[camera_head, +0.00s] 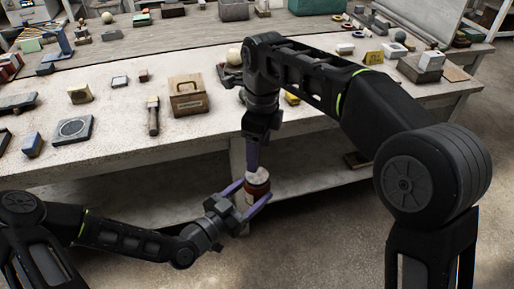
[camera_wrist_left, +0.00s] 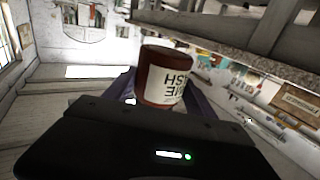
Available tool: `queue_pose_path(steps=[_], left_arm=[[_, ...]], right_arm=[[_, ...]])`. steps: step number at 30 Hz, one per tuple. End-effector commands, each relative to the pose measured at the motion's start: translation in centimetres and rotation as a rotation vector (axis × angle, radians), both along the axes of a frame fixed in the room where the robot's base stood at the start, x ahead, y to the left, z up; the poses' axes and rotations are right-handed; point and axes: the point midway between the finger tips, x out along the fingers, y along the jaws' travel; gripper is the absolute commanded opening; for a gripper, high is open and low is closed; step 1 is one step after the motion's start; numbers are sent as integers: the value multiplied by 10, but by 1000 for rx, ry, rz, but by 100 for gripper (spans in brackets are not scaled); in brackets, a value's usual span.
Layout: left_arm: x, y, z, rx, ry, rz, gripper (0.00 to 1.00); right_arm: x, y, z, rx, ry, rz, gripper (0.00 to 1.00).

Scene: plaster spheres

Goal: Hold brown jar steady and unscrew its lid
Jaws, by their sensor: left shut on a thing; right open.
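The brown jar (camera_head: 258,189) is in the air in front of the table's front edge, with a pale lid (camera_head: 259,175) on top. My left gripper (camera_head: 252,196) is shut around the jar's body, one finger on each side. In the left wrist view the jar (camera_wrist_left: 155,75) shows reddish brown with a white label whose lettering is upside down; the lid cannot be made out there. My right gripper (camera_head: 252,158) points down from above, its fingertips close over the lid. It is open; whether it touches the lid is hard to tell.
The white worktable (camera_head: 115,150) behind holds a wooden box (camera_head: 188,97), a brush (camera_head: 153,117), a grey square block with a round inset (camera_head: 73,130) and a pale sphere (camera_head: 234,57). The floor (camera_head: 330,240) in front is clear.

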Motion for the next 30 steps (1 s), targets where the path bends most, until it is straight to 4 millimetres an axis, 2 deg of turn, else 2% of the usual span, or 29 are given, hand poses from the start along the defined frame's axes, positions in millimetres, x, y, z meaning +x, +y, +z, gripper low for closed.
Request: queue_pose_path(steps=[6, 20, 26, 30], left_arm=[[0, 0, 2, -2, -4, -1, 0], [0, 0, 2, -2, -4, -1, 0], [0, 0, 2, -2, -4, -1, 0], [0, 0, 2, -2, -4, -1, 0]], right_arm=[[-3, 5, 1, -32, 2, -165, 72], [-3, 4, -3, -35, 4, -178, 72], [-3, 4, -23, -35, 4, -177, 72], [-3, 4, -45, -36, 5, -177, 72]])
